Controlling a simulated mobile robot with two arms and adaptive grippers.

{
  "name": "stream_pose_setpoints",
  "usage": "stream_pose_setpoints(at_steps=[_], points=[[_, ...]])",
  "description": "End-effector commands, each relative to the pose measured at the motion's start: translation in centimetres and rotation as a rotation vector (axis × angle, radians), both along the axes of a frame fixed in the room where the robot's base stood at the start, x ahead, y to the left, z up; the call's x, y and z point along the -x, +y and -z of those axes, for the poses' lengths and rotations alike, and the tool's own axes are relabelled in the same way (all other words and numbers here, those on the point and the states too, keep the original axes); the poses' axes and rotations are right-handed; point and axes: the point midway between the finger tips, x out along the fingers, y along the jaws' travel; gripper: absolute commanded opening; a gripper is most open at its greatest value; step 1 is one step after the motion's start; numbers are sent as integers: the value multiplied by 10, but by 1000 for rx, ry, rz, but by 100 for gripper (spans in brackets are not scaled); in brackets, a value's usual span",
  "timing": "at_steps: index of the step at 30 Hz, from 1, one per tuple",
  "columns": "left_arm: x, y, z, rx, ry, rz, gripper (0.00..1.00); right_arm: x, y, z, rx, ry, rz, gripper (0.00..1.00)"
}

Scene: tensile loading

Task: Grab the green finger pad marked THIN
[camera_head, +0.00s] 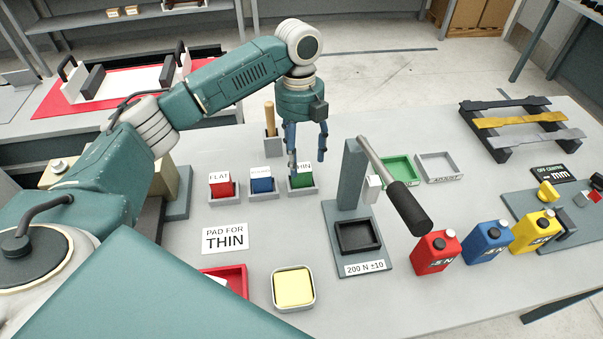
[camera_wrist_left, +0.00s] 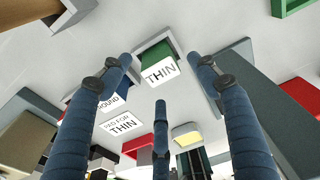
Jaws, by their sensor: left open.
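The green finger pad (camera_head: 302,181) stands in a small grey holder at the right end of a row of three. Its white label is partly hidden behind a finger in the head view. In the left wrist view the green pad (camera_wrist_left: 157,54) shows its label THIN between the spread fingers. My left gripper (camera_head: 307,158) is open and empty, pointing down just above the green pad. I see no clear contact. My right gripper is not in view.
A blue pad (camera_head: 261,185) and a red pad marked FLAT (camera_head: 222,189) stand to the left. A sign reads PAD FOR THIN (camera_head: 225,238). A press with a black-handled lever (camera_head: 405,205) stands close on the right.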

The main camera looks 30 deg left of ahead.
Motion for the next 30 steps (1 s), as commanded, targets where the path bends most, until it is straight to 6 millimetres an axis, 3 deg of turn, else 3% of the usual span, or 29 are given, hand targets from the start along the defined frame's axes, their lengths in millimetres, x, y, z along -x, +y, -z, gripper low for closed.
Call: stream_pose_setpoints(at_steps=[4, 9, 17, 26, 30], points=[[7, -2, 19, -1, 7, 1, 61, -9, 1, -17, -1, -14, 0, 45], [8, -4, 41, 0, 3, 1, 61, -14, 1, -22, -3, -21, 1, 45], [8, -4, 46, 0, 1, 1, 61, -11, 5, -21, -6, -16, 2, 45], [8, -5, 45, 0, 1, 1, 5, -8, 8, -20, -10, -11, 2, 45], [8, -5, 45, 0, 1, 2, 1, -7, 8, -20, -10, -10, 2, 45]])
